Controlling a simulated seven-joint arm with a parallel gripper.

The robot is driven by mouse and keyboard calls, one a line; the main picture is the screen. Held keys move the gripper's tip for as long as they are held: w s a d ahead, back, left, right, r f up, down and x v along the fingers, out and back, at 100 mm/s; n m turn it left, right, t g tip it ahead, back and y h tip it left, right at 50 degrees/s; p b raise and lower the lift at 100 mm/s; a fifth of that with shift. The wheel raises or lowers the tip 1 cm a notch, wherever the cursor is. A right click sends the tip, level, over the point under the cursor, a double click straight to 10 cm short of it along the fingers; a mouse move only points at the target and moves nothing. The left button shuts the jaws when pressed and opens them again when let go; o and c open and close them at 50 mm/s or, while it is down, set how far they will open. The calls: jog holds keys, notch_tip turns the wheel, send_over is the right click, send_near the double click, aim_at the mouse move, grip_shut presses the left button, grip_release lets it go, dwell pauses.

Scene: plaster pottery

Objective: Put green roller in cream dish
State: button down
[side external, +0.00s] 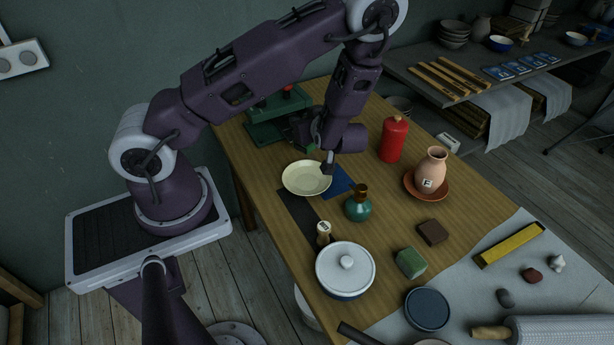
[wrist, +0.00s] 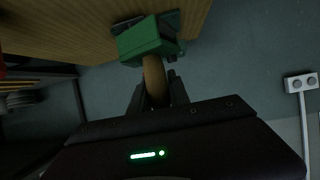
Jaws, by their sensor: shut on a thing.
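The cream dish (side external: 307,178) is a shallow round bowl on the wooden table, near its left edge. My gripper (wrist: 156,92) is shut on the tan handle of the green roller (wrist: 154,75). In the wrist view the handle runs out from the fingers towards green parts. The roller's green end is hard to separate there from the green equipment behind. In the side view my wrist is above and behind the dish, and my fingers and the held roller are mostly hidden. The dish looks empty in what shows. It is not visible in the wrist view.
Dark green equipment (side external: 275,112) stands at the table's back left. A teal bottle (side external: 358,207), red canister (side external: 393,139), terracotta vase (side external: 431,167), small labelled bottle (side external: 324,234) and lidded pot (side external: 345,268) surround the dish's right and front. A dark strip and blue sheet lie beside it.

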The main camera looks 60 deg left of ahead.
send_over(303, 176)
notch_tip(303, 176, down, 12)
jog(key=shift+f, duration=0.15)
jog(key=shift+f, duration=0.7)
jog(key=c, duration=1.3)
grip_release()
jog(key=shift+o, duration=0.3)
jog(key=shift+r, duration=0.15)
